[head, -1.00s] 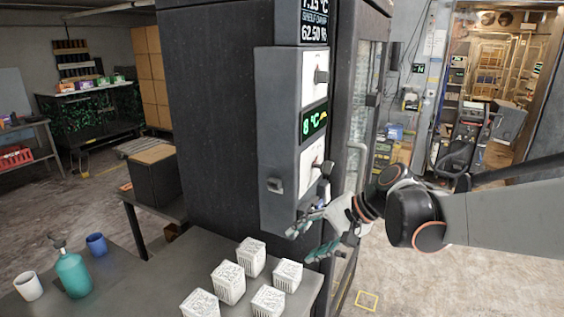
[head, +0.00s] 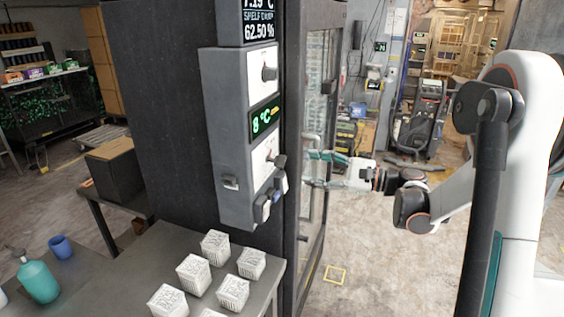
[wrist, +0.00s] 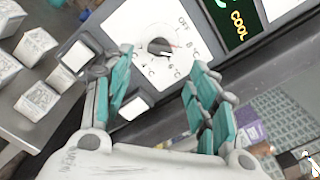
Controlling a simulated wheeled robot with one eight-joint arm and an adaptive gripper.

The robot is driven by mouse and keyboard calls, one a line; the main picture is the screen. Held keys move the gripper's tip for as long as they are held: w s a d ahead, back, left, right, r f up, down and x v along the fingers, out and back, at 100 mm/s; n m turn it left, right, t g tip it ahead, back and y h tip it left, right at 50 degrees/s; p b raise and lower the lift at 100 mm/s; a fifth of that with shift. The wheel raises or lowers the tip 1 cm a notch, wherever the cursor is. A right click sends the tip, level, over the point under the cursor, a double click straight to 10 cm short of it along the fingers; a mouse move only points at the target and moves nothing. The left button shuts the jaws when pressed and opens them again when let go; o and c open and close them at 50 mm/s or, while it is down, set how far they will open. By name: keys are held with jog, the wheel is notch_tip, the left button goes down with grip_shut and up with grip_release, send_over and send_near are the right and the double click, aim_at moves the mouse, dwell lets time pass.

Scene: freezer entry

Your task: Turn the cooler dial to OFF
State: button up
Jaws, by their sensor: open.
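The cooler dial is a dark knob on a white plate, low on the grey control panel (head: 238,150); in the head view the knob (head: 277,161) shows side-on. In the wrist view the knob (wrist: 159,47) faces me between my fingers, with marks for OFF, 8, 6 and 4 °C around it. My gripper (head: 318,168) is open and empty, right of the panel and apart from the knob. Its teal fingers also show in the wrist view (wrist: 158,92).
A second knob (head: 269,71) sits above the display. Switches (head: 262,207) stick out below and beside the lower plate. A table (head: 150,262) with several white printed boxes stands below the panel. The cabinet's glass door (head: 315,150) lies behind my gripper.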

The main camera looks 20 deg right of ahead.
aim_at(281, 159)
jog(key=x, duration=1)
jog(key=c, duration=1.1)
